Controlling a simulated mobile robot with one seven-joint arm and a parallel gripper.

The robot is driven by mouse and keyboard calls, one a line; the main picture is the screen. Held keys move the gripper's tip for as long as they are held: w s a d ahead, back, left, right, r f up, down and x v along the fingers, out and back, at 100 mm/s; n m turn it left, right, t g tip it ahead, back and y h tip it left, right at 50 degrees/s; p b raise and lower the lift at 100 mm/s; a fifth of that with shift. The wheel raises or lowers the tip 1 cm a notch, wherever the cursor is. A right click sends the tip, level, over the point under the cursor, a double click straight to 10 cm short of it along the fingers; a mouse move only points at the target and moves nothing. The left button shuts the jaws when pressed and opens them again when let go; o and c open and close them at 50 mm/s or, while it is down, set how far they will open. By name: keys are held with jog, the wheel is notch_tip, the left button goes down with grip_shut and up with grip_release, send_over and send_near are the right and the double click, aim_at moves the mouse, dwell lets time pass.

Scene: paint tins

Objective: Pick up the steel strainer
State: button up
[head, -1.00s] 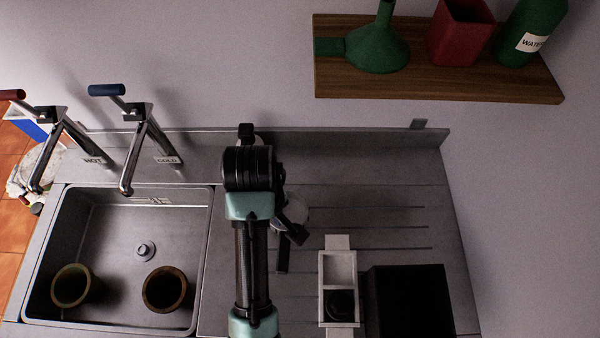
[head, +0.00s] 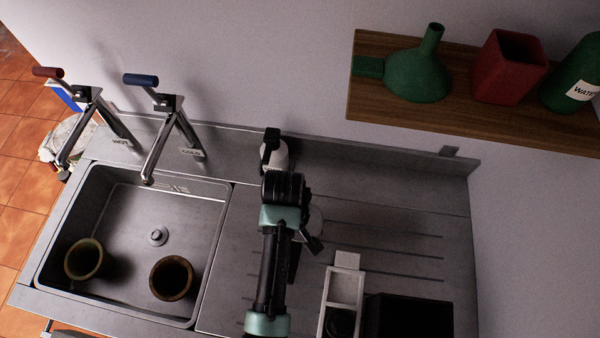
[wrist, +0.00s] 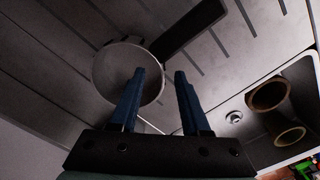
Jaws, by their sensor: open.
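The steel strainer is a round, pale, shallow bowl (wrist: 112,72) with a dark straight handle (wrist: 188,28) in the wrist view. It lies on the draining board. In the head view only part of its bowl (head: 317,217) shows beside my arm, with the dark handle (head: 294,263) below it. My gripper (wrist: 160,76) is open, its two blue fingers pointing at the strainer. In the wrist view the left finger overlaps the bowl's right side and the right finger lies just outside the rim. I cannot tell whether they touch it. My arm hides much of this in the head view.
The sink (head: 130,225) at left holds two brown pots (head: 84,260) (head: 172,278). Two lever taps stand behind it. A white bottle (head: 280,157) stands behind my arm. A white divided tray (head: 346,284) and black box (head: 408,316) are at right. A wooden shelf (head: 400,118) hangs above.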

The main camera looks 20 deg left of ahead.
jog(key=shift+a+f+p, duration=0.15)
jog(key=shift+f+p, duration=0.15)
jog(key=shift+f, duration=1.65)
grip_shut()
